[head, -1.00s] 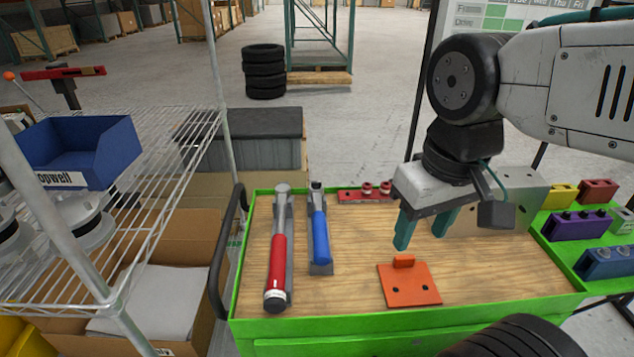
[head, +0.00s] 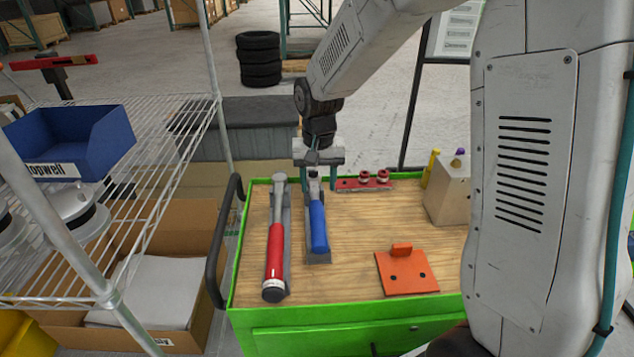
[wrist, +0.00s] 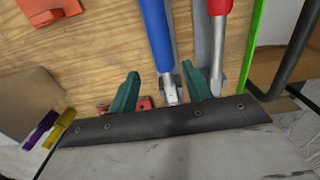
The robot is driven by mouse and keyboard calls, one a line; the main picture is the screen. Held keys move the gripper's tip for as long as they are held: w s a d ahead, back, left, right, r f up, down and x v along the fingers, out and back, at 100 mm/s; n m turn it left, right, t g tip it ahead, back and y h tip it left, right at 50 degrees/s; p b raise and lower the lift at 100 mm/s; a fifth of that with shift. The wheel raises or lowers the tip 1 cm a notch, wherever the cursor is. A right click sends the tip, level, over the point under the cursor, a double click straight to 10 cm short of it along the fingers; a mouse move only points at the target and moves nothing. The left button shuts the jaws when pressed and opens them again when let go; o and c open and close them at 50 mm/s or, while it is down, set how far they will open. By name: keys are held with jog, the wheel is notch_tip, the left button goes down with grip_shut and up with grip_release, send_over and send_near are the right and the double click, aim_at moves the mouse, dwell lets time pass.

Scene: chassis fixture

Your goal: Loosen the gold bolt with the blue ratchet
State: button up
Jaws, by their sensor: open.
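The blue ratchet (head: 319,228) lies in a grey holder on the wooden top of the green cart, its handle toward the near side. My gripper (head: 318,183) is over its metal head end, pointing down. In the wrist view my gripper (wrist: 160,68) is open, with one teal finger on each side of the ratchet (wrist: 157,35). I cannot tell if the fingers touch it. A yellow-gold bolt (head: 431,167) and a purple one stand at a beige block (head: 449,200) to the right. The gold bolt also shows in the wrist view (wrist: 62,124).
A red-handled tool (head: 275,250) lies close left of the ratchet. A red rail with sockets (head: 364,184) is just right of my gripper. An orange plate (head: 405,272) lies nearer. A wire shelf (head: 150,150) stands left. My arm hides the cart's right side.

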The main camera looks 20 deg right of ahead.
aim_at(317, 207)
jog(key=shift+w+a+f, duration=0.1)
jog(key=shift+w+f, duration=0.3)
jog(key=shift+f, duration=5.2)
grip_shut()
jog(key=shift+r, duration=0.15)
jog(key=shift+r, duration=3.4)
